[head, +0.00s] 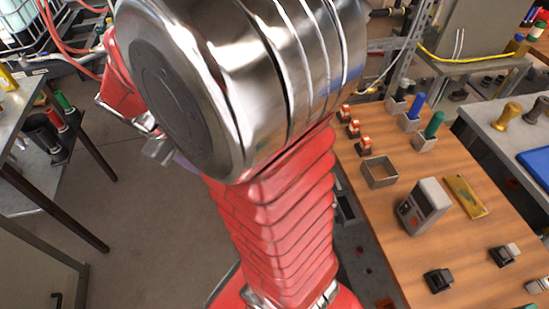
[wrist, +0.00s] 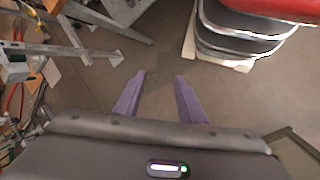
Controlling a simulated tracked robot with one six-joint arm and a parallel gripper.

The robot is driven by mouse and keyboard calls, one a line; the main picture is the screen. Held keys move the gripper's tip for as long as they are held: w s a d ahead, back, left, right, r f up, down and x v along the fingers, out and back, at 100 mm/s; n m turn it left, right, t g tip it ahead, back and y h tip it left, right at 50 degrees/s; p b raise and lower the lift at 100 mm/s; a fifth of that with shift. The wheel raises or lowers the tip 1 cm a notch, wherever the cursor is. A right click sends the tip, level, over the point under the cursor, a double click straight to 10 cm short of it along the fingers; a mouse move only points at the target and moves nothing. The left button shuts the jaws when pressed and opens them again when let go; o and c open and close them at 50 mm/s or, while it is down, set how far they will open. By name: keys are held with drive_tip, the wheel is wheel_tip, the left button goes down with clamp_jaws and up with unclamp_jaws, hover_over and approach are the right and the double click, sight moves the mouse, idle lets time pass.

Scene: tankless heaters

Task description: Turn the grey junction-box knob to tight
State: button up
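My gripper (wrist: 160,75) is open in the wrist view, its two purple fingers apart with only bare floor between them. In the head view my arm's large metal joint and red sleeve fill the middle, and only a small part of my gripper shows behind them at the left. I cannot make out a grey junction-box knob in either view. My arm hides much of the middle of the head view.
A wooden table (head: 385,225) at the right holds a grey box-shaped device (head: 423,205), an open square frame (head: 380,171), a yellow plate (head: 466,196) and green (head: 434,124) and blue (head: 416,105) handles. A metal table (head: 28,190) stands left. Grey floor (head: 135,220) lies clear between.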

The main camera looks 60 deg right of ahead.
sight(333, 205)
drive_tip(key=s+d+f+n+g+h, duration=0.15)
drive_tip(key=d+f+g, duration=0.25)
drive_tip(key=d+f, duration=0.55)
drive_tip(key=d+f+n+g+h, duration=0.1)
drive_tip(key=d+f+g+h, duration=0.25)
drive_tip(key=d+f, duration=0.65)
drive_tip(key=s+d+f+n+h, duration=0.1)
drive_tip(key=s+f+n, duration=0.1)
drive_tip(key=s+f, duration=0.3)
drive_tip(key=s+f+n+g+h, duration=0.1)
drive_tip(key=s+f, duration=0.4)
drive_tip(key=f, duration=0.8)
drive_tip(key=s+d+f+n+g+h, duration=0.1)
drive_tip(key=s+f+n+h, duration=0.1)
drive_tip(key=s+f, duration=0.3)
wheel_tip(333, 205, down, 5)
drive_tip(key=shift+d+r+n+h, duration=0.15)
drive_tip(key=shift+d+n+h, duration=0.2)
drive_tip(key=shift+n, duration=0.5)
drive_tip(key=shift+s, duration=0.15)
drive_tip(key=shift+x, duration=6.9)
drive_tip(key=shift+c, duration=0.5)
drive_tip(key=shift+a, duration=0.1)
clamp_jaws()
